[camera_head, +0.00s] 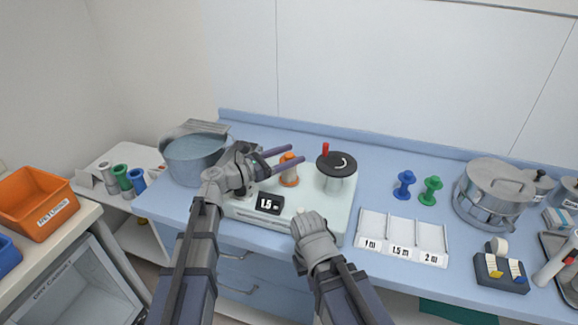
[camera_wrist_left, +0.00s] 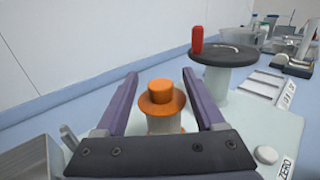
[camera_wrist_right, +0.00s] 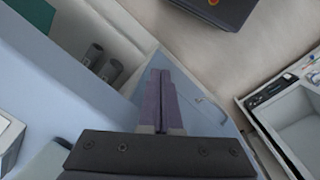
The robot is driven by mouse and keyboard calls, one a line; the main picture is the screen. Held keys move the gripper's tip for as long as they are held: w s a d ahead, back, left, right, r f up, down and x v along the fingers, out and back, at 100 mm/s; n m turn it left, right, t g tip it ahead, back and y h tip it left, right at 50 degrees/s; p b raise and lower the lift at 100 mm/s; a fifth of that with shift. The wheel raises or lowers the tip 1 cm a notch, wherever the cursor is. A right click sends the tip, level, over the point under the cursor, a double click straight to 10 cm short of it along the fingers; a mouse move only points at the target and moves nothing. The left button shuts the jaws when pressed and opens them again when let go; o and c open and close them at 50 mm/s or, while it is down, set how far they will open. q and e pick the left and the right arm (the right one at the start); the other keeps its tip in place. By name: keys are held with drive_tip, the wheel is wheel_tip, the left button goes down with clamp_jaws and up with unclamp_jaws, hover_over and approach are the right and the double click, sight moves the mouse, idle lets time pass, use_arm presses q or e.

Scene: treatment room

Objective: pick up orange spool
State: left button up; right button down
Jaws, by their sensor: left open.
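The orange spool (camera_head: 289,168) stands upright on the pale winding machine (camera_head: 325,214), left of its black crank disc. It has an orange top and a whitish lower body. My left gripper (camera_head: 284,159) is open, with one finger on each side of the spool. In the left wrist view the spool (camera_wrist_left: 162,104) stands between the two open fingers (camera_wrist_left: 163,98), with gaps showing on both sides.
The black disc with a red handle (camera_head: 336,163) stands close right of the spool. A grey-blue basin (camera_head: 194,158) is left of my left arm. Blue (camera_head: 404,184) and green (camera_head: 430,190) spools and a labelled white tray (camera_head: 402,238) are on the right.

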use_arm(q)
drive_tip(key=shift+c, duration=0.2)
clamp_jaws()
drive_tip(key=shift+r, duration=0.15)
idle(0.4)
wheel_tip(320, 180, up, 10)
drive_tip(key=p, duration=1)
